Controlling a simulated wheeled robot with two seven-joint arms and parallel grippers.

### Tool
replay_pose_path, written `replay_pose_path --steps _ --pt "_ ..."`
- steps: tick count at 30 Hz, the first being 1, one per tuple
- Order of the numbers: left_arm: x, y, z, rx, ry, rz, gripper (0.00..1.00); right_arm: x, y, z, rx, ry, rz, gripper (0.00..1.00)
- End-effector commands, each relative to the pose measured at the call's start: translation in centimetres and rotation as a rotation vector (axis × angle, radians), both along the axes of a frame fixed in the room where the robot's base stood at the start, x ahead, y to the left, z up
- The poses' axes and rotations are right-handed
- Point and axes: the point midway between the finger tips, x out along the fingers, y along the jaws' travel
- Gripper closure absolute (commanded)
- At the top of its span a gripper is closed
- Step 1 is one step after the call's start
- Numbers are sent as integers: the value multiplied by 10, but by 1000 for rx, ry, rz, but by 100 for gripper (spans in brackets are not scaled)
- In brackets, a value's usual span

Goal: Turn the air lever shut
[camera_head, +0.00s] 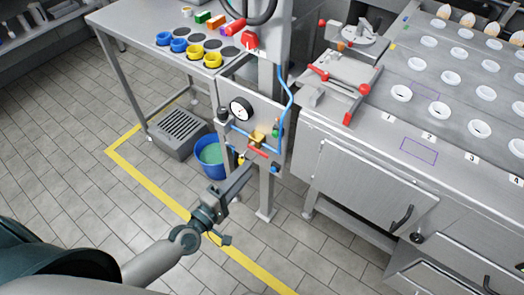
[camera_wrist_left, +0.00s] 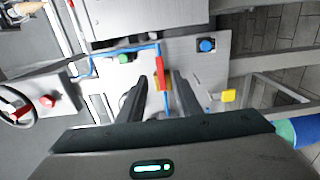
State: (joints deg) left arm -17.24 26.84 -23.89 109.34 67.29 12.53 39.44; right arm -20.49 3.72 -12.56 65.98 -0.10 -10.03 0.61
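The air lever (camera_head: 257,151) is a red handle by a brass valve (camera_head: 257,137) on the grey air panel, below a round gauge (camera_head: 240,109). My left gripper (camera_head: 248,165) is in front of the panel, just below the lever. In the left wrist view its two dark fingers (camera_wrist_left: 160,82) are apart, with the red lever (camera_wrist_left: 158,67) and brass fitting seen between their tips. No contact with a finger shows, and I cannot tell how deep the lever sits between them. My right gripper is in neither view.
A blue hose (camera_head: 290,95) runs down the panel. A blue bucket (camera_head: 209,153) and a grey slatted box (camera_head: 180,133) stand on the floor to the left. A steel counter (camera_head: 375,140) is at right. Tiled floor in front is clear.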

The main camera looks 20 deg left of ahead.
Motion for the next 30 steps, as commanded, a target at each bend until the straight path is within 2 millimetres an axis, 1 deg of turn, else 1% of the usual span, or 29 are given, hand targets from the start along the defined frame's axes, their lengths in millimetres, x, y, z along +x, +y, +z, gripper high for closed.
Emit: replay_pose_path --steps 1,9,15,21,29,30 --pt "10 -4 3 -3 -2 1 69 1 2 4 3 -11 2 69" --pt "55 -20 2 -1 -2 1 69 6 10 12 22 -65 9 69" --pt "78 -28 1 0 -1 0 69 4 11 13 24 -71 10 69" --pt "87 -32 1 -1 -1 0 69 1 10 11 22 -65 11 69" --pt "88 -32 0 -1 0 0 69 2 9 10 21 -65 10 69" --pt "88 -32 0 -1 0 0 71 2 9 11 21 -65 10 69"
